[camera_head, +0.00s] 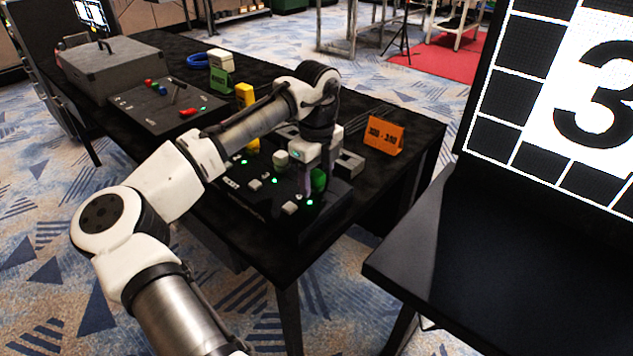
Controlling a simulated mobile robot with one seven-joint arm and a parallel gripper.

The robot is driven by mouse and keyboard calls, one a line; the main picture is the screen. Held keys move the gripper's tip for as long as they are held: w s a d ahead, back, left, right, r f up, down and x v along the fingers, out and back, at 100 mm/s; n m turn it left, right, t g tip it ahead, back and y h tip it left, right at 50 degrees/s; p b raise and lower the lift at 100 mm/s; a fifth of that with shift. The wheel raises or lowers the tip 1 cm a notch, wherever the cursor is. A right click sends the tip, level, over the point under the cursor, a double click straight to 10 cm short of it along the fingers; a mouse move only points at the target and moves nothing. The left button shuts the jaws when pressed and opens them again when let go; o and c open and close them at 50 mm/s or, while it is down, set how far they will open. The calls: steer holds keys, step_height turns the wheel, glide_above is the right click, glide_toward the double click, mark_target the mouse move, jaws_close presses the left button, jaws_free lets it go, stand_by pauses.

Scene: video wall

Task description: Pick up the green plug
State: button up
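A small green piece (319,179), which looks like the green plug, stands over the right part of the black control panel (262,205). My gripper (311,182) points down right at it. One finger shows just left of the green piece; the other finger is not clearly visible. I cannot tell whether the fingers touch the plug or are closed on it. The gripper partly hides the plug and its seat.
The black table (421,137) also bears an orange sign (384,136), a pale rounded knob (281,158), a yellow block (244,94), a second panel (165,105) and a grey case (112,66). A black stand with a large screen (560,90) is at right.

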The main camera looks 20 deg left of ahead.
steer(key=c, duration=1)
steer(key=shift+r, duration=0.15)
